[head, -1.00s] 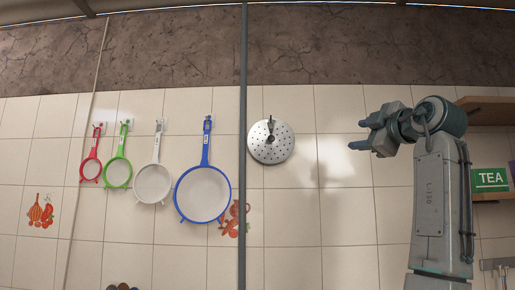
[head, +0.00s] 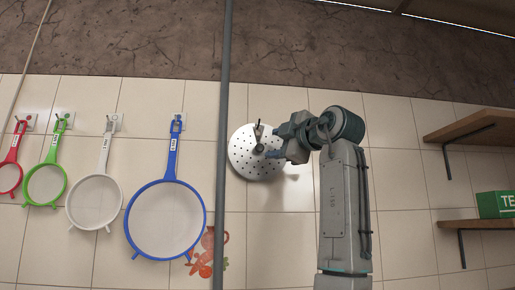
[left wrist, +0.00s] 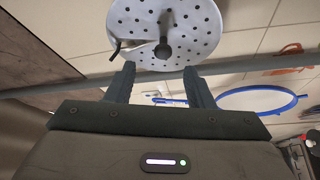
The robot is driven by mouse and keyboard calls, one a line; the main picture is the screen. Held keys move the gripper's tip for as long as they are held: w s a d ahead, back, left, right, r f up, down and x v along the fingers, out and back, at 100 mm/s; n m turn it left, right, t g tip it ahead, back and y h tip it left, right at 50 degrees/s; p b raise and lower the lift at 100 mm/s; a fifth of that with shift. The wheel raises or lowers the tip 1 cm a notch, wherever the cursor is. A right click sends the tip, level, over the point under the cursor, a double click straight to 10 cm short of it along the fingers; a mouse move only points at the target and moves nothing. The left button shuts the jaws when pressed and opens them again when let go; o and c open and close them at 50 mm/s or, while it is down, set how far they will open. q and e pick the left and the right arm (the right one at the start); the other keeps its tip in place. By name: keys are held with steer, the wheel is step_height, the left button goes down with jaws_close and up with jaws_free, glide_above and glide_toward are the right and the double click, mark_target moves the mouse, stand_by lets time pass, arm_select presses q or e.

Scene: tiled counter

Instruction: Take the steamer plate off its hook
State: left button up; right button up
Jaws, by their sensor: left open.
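The steamer plate (head: 243,158) is a round, pale metal disc with many small holes and a central knob. It hangs on a dark hook (head: 259,123) on the tiled wall, just right of the grey vertical pole. My left gripper (head: 277,144) is at the plate's right side, open, and partly covers its right edge. In the left wrist view the plate (left wrist: 190,22) is just beyond the two spread fingers (left wrist: 160,76), with its knob (left wrist: 162,50) roughly between them. Nothing is held. Whether a fingertip touches the plate cannot be told. My right gripper is not in view.
The grey pole (head: 224,100) runs close along the plate's left. Blue (head: 166,220), white (head: 95,203), green and red strainers hang further left. Wooden shelves (head: 470,127) with a green TEA box (head: 495,205) are at the right. The wall below the plate is clear.

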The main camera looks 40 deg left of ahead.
mark_target(262, 147)
arm_select(q)
steer(key=p+x, duration=0.2)
steer(key=x, duration=0.1)
steer(key=shift+w+a+p, duration=0.25)
steer(key=shift+p, duration=0.05)
steer(key=shift+f+p+x, duration=0.2)
steer(key=shift+p+x, duration=0.1)
steer(key=shift+x, duration=0.65)
steer(key=shift+a+f, duration=0.15)
steer(key=shift+a, duration=0.15)
steer(key=shift+d, duration=0.4)
steer(key=c, duration=0.9)
steer(key=shift+a, duration=0.1)
jaws_close()
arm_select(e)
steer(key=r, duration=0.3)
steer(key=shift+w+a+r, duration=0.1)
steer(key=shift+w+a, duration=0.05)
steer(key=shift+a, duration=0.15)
arm_select(q)
steer(key=shift+s, duration=0.1)
